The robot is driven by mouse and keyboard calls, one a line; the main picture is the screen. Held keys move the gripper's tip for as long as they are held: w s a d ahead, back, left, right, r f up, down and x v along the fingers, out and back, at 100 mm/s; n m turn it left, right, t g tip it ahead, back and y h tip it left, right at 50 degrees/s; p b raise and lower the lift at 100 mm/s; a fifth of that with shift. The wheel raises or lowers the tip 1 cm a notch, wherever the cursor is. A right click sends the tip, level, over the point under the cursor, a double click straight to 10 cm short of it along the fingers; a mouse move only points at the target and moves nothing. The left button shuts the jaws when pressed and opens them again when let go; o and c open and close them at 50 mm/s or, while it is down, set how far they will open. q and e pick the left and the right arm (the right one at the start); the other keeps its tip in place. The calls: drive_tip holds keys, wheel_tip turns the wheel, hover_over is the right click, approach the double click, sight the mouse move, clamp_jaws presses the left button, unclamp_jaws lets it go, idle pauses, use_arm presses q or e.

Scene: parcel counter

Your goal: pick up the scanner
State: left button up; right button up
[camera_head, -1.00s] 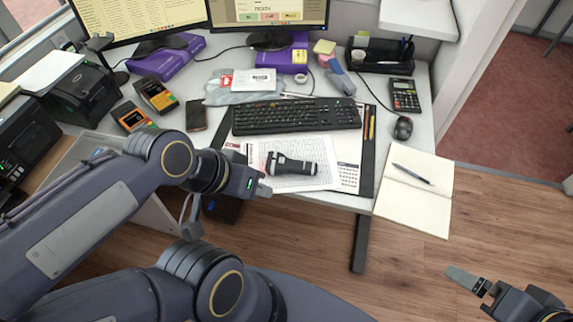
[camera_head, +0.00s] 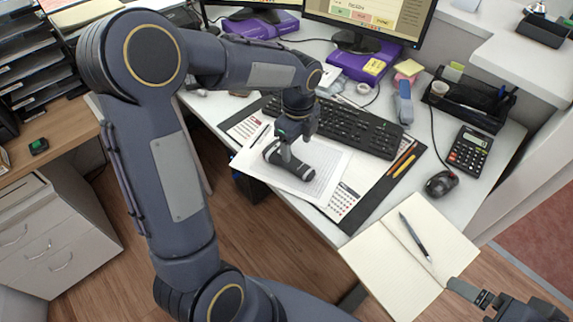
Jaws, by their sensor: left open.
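The scanner (camera_head: 299,170) is a dark handheld device with a grey band, lying on white printed sheets (camera_head: 325,176) on the desk. My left gripper (camera_head: 287,156) points down from above, with its fingertips at the scanner's middle. It is open, and the fingers hide part of the scanner. I cannot tell whether they touch it. My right gripper (camera_head: 470,292) is at the lower right, away from the scanner beside the open notebook; its jaw opening is unclear.
A black keyboard (camera_head: 350,128) lies just behind the scanner. Pencils (camera_head: 402,162), a mouse (camera_head: 440,184) and a calculator (camera_head: 468,150) are to the right. An open notebook (camera_head: 390,265) with a pen overhangs the front edge. Monitors (camera_head: 372,22) stand behind.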

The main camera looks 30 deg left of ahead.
sight(298, 164)
use_arm(q)
drive_tip(key=f, duration=0.8)
drive_tip(key=shift+w+d+b, duration=0.1)
drive_tip(key=shift+d+b, duration=0.15)
drive_tip(key=shift+b, duration=0.15)
drive_tip(key=c, duration=1.2)
drive_tip(key=shift+r, duration=0.1)
